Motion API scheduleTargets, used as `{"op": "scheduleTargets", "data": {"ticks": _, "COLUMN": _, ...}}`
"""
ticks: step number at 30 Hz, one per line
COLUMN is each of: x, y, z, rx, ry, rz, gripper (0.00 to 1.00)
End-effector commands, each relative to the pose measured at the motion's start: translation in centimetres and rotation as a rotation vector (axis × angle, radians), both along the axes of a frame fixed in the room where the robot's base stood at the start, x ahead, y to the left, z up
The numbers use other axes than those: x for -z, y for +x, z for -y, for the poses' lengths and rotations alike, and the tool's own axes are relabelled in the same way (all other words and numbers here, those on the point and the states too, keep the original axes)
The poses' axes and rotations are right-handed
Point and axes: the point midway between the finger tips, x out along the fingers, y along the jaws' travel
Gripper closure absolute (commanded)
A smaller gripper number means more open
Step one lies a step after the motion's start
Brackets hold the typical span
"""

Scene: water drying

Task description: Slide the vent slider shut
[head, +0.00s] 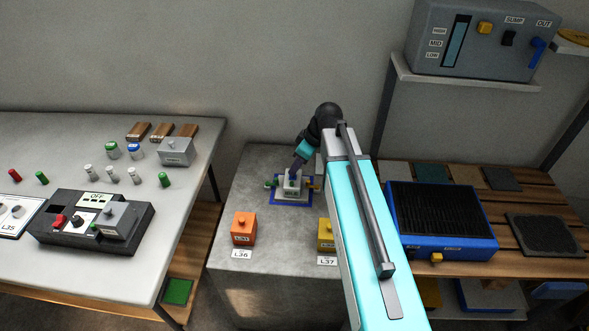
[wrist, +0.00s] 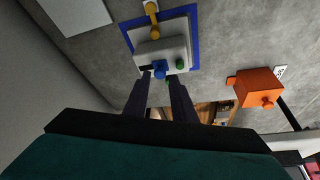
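A small pale grey block device (head: 291,188) stands on a blue-edged pad on the grey pedestal. In the wrist view the device (wrist: 165,53) shows a blue knob (wrist: 159,68), a green knob (wrist: 181,64) and a yellow fitting (wrist: 152,14). No part is legibly marked as the vent slider, so I cannot tell which one it is. My gripper (head: 295,170) reaches down over the device. In the wrist view my gripper (wrist: 159,77) has its two fingers apart, with the blue knob just beyond or between the tips. Contact cannot be told.
An orange block (head: 243,228) and a yellow block (head: 326,234) stand near the pedestal's front. A blue box with a black grille (head: 440,212) and yellow front knob sits on the right slatted bench. A grey control unit (head: 470,60) is on the wall shelf. The left table (head: 180,205) holds bottles and a black console.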

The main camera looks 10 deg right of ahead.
Motion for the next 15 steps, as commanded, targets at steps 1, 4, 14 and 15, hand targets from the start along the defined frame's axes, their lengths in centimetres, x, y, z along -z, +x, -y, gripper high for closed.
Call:
{"op": "scheduleTargets", "data": {"ticks": 1, "x": 0.5, "y": 0.2, "z": -0.2, "rx": 0.000, "ry": 0.000, "rz": -0.001, "gripper": 0.76}}
{"op": "scheduleTargets", "data": {"ticks": 4, "x": 1.3, "y": 0.4, "z": -0.4, "rx": 0.000, "ry": 0.001, "rz": -0.001, "gripper": 0.76}}
{"op": "scheduleTargets", "data": {"ticks": 14, "x": 2.3, "y": 0.7, "z": -0.8, "rx": 0.000, "ry": -0.001, "rz": 0.001, "gripper": 0.76}}
{"op": "scheduleTargets", "data": {"ticks": 15, "x": 2.3, "y": 0.7, "z": -0.8, "rx": 0.000, "ry": -0.001, "rz": 0.001, "gripper": 0.76}}
